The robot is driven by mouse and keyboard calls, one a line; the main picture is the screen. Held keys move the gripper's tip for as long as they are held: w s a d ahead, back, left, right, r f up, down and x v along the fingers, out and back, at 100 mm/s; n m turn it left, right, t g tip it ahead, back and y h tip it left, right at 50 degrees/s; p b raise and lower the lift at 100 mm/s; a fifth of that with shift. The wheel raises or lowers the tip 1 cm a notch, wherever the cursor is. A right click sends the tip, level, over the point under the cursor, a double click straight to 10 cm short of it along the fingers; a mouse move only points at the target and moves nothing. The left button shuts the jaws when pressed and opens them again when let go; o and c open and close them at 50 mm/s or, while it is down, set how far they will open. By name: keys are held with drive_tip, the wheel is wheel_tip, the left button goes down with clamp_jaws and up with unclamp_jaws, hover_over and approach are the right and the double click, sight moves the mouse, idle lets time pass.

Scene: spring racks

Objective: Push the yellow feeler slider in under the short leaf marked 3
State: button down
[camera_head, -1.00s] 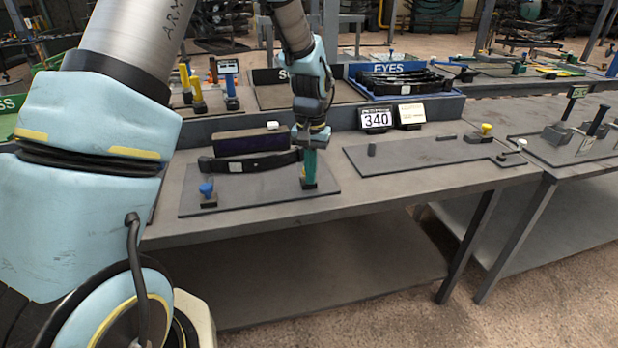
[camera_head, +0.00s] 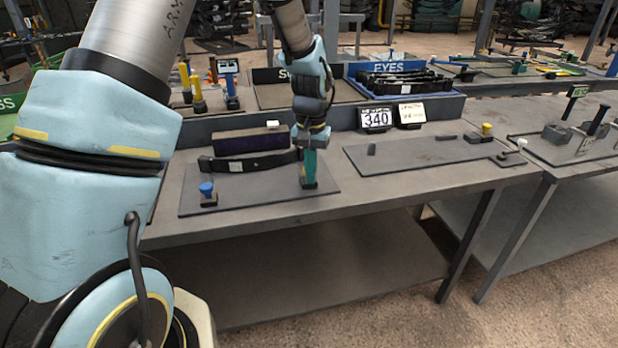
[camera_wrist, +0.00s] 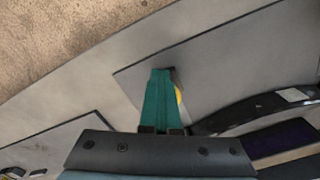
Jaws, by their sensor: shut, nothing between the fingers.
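A black curved leaf (camera_head: 265,163) with a small white label lies on the dark plate on the bench. It also shows in the wrist view (camera_wrist: 245,111), and its marking is too small to read. My gripper (camera_head: 309,182) is shut, its teal fingers pointing down at the leaf's right end, low over the plate. In the wrist view its fingertips (camera_wrist: 161,73) show against the plate. A yellow round part (camera_wrist: 179,95), apparently the feeler slider's knob, peeks out beside the fingers. The rest of it is hidden behind them, and I cannot tell whether they touch.
A blue-knobbed slider (camera_head: 207,193) stands at the plate's left end. A dark purple block (camera_head: 240,143) stands behind the leaf. The plate's front is clear.

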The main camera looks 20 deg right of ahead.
sight(311, 191)
drive_tip(key=shift+w+d+r, duration=0.15)
drive_tip(key=shift+r, duration=0.1)
wheel_tip(311, 191, up, 7)
drive_tip(key=p, duration=0.5)
drive_tip(key=shift+f, duration=0.2)
idle(0.3)
idle(0.3)
drive_tip(key=a+r+n, duration=0.2)
drive_tip(key=a+r, duration=0.1)
drive_tip(key=a, duration=0.7)
drive_tip(key=a+r+n, duration=0.1)
drive_tip(key=a+r, duration=0.1)
drive_tip(key=a, duration=0.7)
drive_tip(key=s+a+r+n+t, duration=0.1)
drive_tip(key=s+a+n, duration=0.2)
drive_tip(key=s+a, duration=0.4)
drive_tip(key=a, duration=0.5)
drive_tip(key=shift+s+r+t, duration=0.3)
drive_tip(key=shift+r, duration=0.05)
drive_tip(key=c, duration=1.6)
unclamp_jaws()
